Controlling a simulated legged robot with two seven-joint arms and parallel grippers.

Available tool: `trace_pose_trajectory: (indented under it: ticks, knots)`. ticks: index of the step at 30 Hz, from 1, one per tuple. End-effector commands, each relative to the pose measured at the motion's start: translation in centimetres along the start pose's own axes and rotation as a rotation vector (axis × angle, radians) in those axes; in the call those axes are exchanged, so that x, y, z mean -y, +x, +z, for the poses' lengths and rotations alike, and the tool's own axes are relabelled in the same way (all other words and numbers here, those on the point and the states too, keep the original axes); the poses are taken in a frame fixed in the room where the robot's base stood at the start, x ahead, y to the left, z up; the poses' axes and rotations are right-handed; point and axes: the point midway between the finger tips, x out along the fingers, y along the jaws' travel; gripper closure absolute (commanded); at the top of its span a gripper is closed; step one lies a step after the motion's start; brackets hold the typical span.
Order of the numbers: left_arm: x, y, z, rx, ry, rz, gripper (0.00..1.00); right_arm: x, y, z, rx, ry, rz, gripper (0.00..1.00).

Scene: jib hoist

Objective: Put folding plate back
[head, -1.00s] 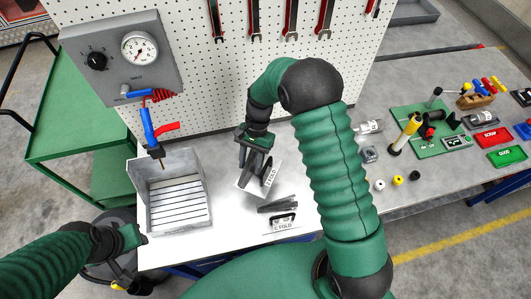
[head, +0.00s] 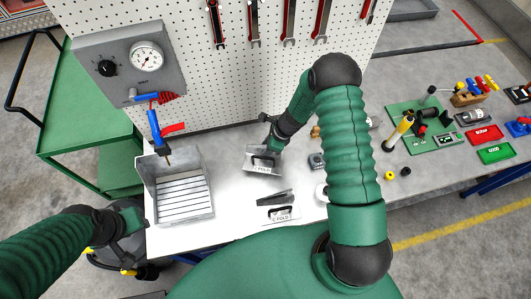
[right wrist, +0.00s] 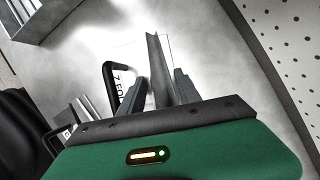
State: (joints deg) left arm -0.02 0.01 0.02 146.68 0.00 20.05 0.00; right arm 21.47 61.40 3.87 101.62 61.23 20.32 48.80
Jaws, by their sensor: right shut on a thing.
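The folding plate (head: 253,163) is a thin grey metal piece with a black arched handle and a white label. My right gripper (head: 270,149) is shut on it over the bench, behind the other labelled plate. In the right wrist view the metal strip (right wrist: 158,75) stands between the fingers, with the handle and a partly hidden "Z FOL…" label to their left. Whether the plate touches the bench is unclear. A second plate (head: 280,213), labelled "C FOLD", lies nearer me with a grey strip behind it. My left arm's end (head: 130,215) is at the left; its fingers cannot be made out.
A grey slatted tray (head: 185,205) stands left of the plates under a blue-handled tool (head: 155,128). The pegboard (head: 200,85) rises behind. Clear bench lies between tray and plates.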

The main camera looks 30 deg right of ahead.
Motion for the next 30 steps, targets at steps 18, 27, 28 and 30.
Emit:
trace_pose_trajectory:
  ticks: [18, 27, 28, 30]
  knots:
    - [0.0, -0.4, -0.1, 0.000, -0.001, 0.000, 0.64, 0.0, 3.6, -1.5, 0.000, -0.003, 0.001, 0.54]
    - [0.0, -0.4, -0.1, 0.000, 0.000, 0.000, 0.64, 0.0, 3.6, -1.4, 0.000, -0.003, 0.002, 0.38]
    - [0.0, -0.4, -0.1, 0.000, 0.000, 0.000, 0.64, 0.0, 3.6, -1.4, 0.000, -0.003, 0.002, 0.38]
    - [0.0, -0.5, -0.1, 0.000, 0.000, 0.000, 0.64, -0.1, 3.5, -1.3, -0.001, -0.003, 0.001, 0.38]
